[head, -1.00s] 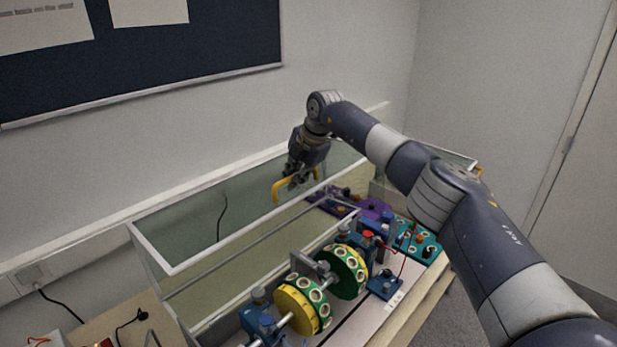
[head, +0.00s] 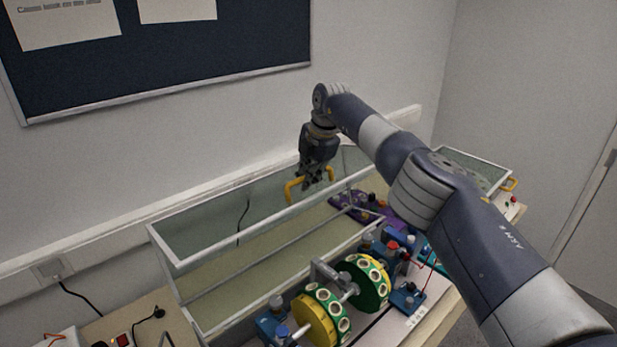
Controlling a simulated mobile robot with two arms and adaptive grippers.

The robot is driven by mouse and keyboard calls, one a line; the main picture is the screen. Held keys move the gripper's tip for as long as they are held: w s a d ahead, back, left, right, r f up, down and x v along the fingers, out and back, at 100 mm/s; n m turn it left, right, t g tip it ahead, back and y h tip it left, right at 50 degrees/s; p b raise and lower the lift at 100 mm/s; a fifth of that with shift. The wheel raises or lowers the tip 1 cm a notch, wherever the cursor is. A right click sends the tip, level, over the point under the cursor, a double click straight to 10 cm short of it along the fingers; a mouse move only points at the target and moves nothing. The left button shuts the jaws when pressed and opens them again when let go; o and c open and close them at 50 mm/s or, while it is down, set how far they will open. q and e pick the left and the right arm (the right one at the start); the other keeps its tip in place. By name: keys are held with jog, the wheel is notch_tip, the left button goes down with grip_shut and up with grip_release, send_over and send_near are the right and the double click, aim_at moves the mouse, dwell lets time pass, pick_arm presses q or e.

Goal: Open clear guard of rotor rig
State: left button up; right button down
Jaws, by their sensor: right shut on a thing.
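The clear guard (head: 166,251) is a white-framed see-through box, tilted up and back toward the wall behind the rotor rig. Its yellow handle (head: 289,190) is on the guard's front upper edge. My right gripper (head: 311,185) points down at the handle and is shut on it; the fingertips are partly hidden by the handle. The rotor rig's two yellow and green discs (head: 317,318) on a shaft stand uncovered in front of the guard. My left gripper is not in view.
Blue bearing blocks (head: 271,324) and a purple part (head: 362,207) sit on the rig's bench. A wall and socket (head: 53,268) are close behind.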

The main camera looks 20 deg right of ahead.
jog(key=shift+w+d+r, duration=0.1)
jog(key=shift+r, duration=0.2)
jog(key=c, duration=1.6)
grip_release()
jog(key=shift+c, duration=0.2)
jog(key=shift+s, duration=0.25)
jog(key=shift+f, duration=0.1)
jog(key=shift+r, duration=0.55)
jog(key=v, duration=1.1)
jog(key=shift+s+d, duration=0.15)
